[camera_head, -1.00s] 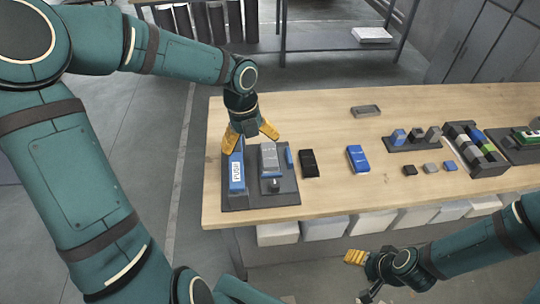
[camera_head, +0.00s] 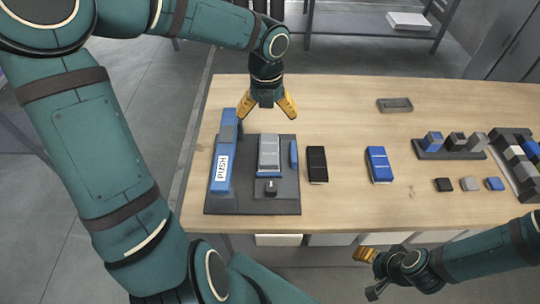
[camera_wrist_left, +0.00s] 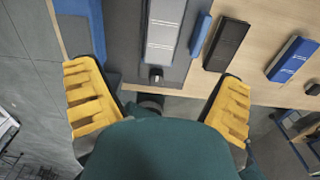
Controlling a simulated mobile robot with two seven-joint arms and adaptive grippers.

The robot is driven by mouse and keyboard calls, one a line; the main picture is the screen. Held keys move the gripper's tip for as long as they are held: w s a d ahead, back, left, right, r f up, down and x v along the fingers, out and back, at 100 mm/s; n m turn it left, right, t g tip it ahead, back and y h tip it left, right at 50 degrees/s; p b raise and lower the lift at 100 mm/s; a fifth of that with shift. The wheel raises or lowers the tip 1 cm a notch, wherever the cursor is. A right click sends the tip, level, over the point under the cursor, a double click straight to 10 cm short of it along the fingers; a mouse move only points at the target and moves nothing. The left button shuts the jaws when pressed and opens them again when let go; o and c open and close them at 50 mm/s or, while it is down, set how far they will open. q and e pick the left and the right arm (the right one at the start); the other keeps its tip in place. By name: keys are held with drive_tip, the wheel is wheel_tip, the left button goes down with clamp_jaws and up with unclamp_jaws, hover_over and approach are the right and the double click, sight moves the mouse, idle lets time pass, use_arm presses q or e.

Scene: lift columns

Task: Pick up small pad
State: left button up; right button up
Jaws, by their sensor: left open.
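Several small flat pieces could be the small pad; I cannot tell which is meant. A thin blue strip (camera_head: 294,153) lies on the dark mat (camera_head: 285,204), right of a grey block (camera_head: 269,151), and also shows in the left wrist view (camera_wrist_left: 200,35). Further right on the table lie a small black piece (camera_head: 443,185), a grey one (camera_head: 469,184) and a blue one (camera_head: 494,184). My left gripper (camera_head: 267,114) is open and empty above the mat's back edge. My right gripper (camera_head: 368,270) is low beyond the table's front edge; its opening is unclear.
A long blue block marked PUSH (camera_head: 222,168) stands at the mat's left side. A black box (camera_head: 317,164) and a blue box (camera_head: 379,164) stand right of the mat. A rack of blocks (camera_head: 449,152) and a grey tray (camera_head: 394,105) are farther right.

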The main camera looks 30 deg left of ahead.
sight(269, 148)
use_arm(q)
wheel_tip(269, 148, down, 8)
drive_tip(key=b, duration=0.2)
drive_tip(key=shift+f+b, duration=0.1)
drive_tip(key=shift+b, duration=0.2)
drive_tip(key=f, duration=0.1)
drive_tip(key=f+b, duration=0.1)
drive_tip(key=f, duration=0.1)
drive_tip(key=f+b, duration=0.1)
drive_tip(key=f, duration=0.1)
drive_tip(key=shift+d, duration=0.3)
drive_tip(key=shift+s, duration=0.1)
drive_tip(key=c, duration=1.4)
